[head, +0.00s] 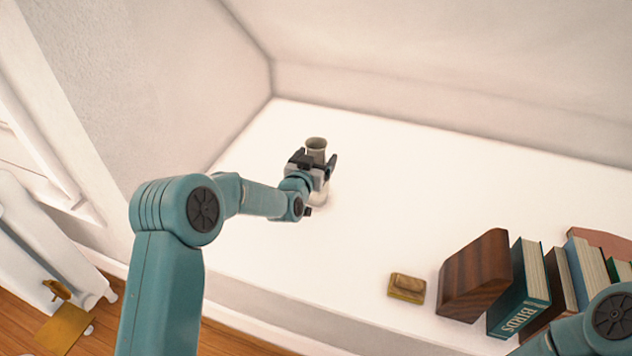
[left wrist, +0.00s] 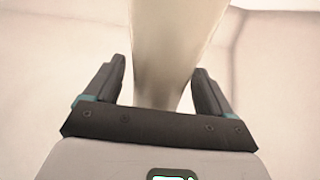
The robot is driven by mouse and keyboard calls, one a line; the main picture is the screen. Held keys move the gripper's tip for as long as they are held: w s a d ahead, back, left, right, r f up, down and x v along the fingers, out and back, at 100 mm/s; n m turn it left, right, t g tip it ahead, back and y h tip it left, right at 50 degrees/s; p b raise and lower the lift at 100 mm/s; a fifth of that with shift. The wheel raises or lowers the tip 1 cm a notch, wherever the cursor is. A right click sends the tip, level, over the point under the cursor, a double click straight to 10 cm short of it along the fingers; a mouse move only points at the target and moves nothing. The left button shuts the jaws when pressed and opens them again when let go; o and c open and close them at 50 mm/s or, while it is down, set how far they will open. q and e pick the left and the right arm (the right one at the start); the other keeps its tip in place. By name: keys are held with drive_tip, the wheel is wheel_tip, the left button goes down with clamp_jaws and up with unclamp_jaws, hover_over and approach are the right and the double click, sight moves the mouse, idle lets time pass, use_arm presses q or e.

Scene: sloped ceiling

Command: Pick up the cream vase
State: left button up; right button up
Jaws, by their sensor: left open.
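The cream vase (head: 317,145) stands upright on the white surface, with its rim and neck showing above my left gripper in the head view. My left gripper (head: 318,160) is at the vase and hides part of its body. In the left wrist view the vase (left wrist: 170,50) rises between the two fingers of my left gripper (left wrist: 160,85). The fingers are open, one on each side of the vase, with a visible gap at each side. Part of my right arm shows at the lower right of the head view, but its gripper is out of view.
The white surface (head: 380,200) is clear around the vase. A small yellow-brown block (head: 407,288), a dark wooden block (head: 475,275) and several books (head: 522,290) are at the right front. Walls (head: 150,80) close in the left and back.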

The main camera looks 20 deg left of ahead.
use_arm(q)
clamp_jaws()
drive_tip(key=shift+r, duration=0.15)
